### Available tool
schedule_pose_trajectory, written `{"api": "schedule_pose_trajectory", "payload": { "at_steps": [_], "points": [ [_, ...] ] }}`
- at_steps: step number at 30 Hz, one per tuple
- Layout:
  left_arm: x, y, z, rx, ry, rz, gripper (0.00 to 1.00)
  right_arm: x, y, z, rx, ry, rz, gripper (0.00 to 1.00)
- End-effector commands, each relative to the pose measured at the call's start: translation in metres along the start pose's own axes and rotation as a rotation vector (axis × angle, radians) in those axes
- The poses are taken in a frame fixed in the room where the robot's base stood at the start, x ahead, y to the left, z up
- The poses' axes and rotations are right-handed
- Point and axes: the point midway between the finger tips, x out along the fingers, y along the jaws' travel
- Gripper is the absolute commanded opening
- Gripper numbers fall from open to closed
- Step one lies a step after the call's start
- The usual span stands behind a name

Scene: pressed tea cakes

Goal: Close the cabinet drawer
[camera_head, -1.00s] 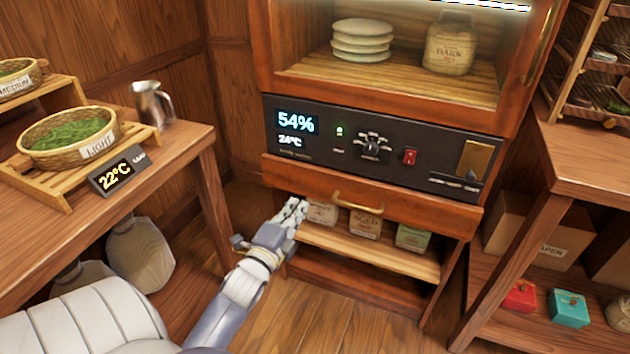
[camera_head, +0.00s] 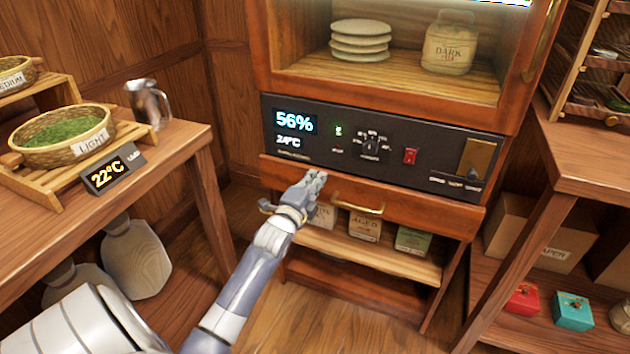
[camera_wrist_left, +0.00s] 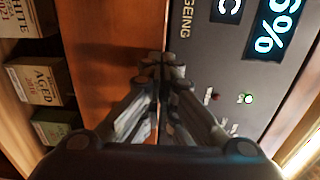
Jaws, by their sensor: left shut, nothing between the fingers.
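The cabinet drawer (camera_head: 420,207) is a reddish-brown wooden front with a brass handle (camera_head: 358,207), below the black control panel. Its front appears to stand out slightly from the cabinet; the exact gap is hard to judge. My left gripper (camera_head: 316,178) is shut and empty, at the left part of the drawer front, left of the handle. In the left wrist view the shut fingertips (camera_wrist_left: 163,68) overlap the border between the drawer front (camera_wrist_left: 105,50) and the panel. I cannot tell whether they touch the wood. My right gripper is out of view.
The control panel (camera_head: 400,150) with a display and knob sits just above the drawer. Below is an open shelf (camera_head: 375,255) with several labelled packages. A table (camera_head: 165,165) with baskets and a metal pitcher (camera_head: 148,104) stands left. Another shelf unit (camera_head: 590,165) stands close on the right.

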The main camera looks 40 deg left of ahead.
Motion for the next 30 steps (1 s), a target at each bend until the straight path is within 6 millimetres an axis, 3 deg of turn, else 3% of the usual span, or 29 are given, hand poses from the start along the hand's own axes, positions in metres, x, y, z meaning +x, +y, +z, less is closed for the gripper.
{"api": "schedule_pose_trajectory", "payload": {
  "at_steps": [9,18,30],
  "points": [
    [0.001,0.000,0.000,0.001,0.000,0.000,0.00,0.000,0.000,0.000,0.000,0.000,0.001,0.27],
    [0.027,-0.001,0.000,0.001,0.000,0.000,0.00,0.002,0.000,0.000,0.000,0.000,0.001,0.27],
    [0.029,-0.003,0.001,0.001,-0.001,-0.005,0.00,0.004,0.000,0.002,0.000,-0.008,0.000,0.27]
  ]
}}
